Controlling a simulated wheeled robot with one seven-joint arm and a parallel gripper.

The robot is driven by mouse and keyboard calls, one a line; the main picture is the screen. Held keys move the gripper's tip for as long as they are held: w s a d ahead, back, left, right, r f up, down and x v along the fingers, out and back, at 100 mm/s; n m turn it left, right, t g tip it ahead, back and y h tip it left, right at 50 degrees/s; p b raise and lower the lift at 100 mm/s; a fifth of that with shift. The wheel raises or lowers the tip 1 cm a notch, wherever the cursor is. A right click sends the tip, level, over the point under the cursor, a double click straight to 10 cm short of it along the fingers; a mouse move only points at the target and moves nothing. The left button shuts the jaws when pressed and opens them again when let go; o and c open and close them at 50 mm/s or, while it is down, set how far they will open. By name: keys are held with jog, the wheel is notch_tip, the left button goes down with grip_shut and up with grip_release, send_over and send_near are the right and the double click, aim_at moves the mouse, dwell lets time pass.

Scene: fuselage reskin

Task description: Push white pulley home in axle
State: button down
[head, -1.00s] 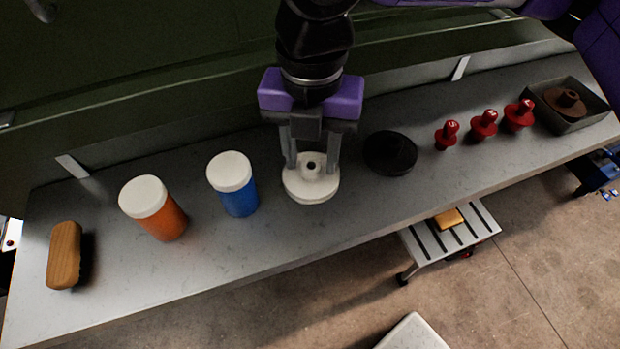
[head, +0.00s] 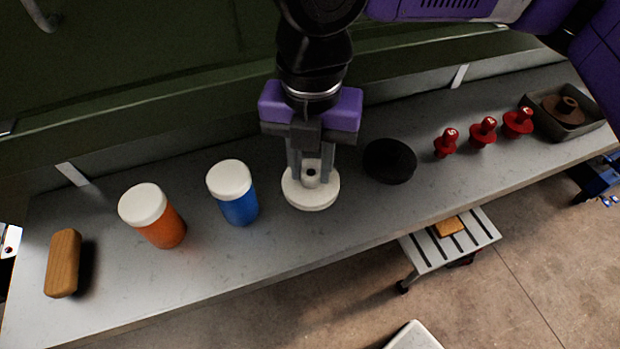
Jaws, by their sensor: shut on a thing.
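The white pulley (head: 311,196) is a flat white disc with a raised hub and a dark centre hole. It is at the grey bench top, between a blue jar and a black disc. My gripper (head: 311,178) points down over it, its two grey fingers shut on the hub from either side. I cannot tell whether the disc rests on the bench or is slightly above it. No axle is clearly identifiable in the head view.
A blue jar (head: 237,205), an orange jar (head: 162,228) and a wooden block (head: 63,263) stand left. A black disc (head: 390,161), several red knobbed pieces (head: 482,133) and a dark tray (head: 588,128) with a brown part lie right. A green wall (head: 150,90) backs the bench.

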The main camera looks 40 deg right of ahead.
jog(key=shift+r+p, duration=2.05)
notch_tip(320, 180, up, 3)
jog(key=p, duration=0.2)
jog(key=shift+f+p, duration=0.15)
jog(key=shift+p, duration=0.15)
jog(key=shift+s, duration=0.1)
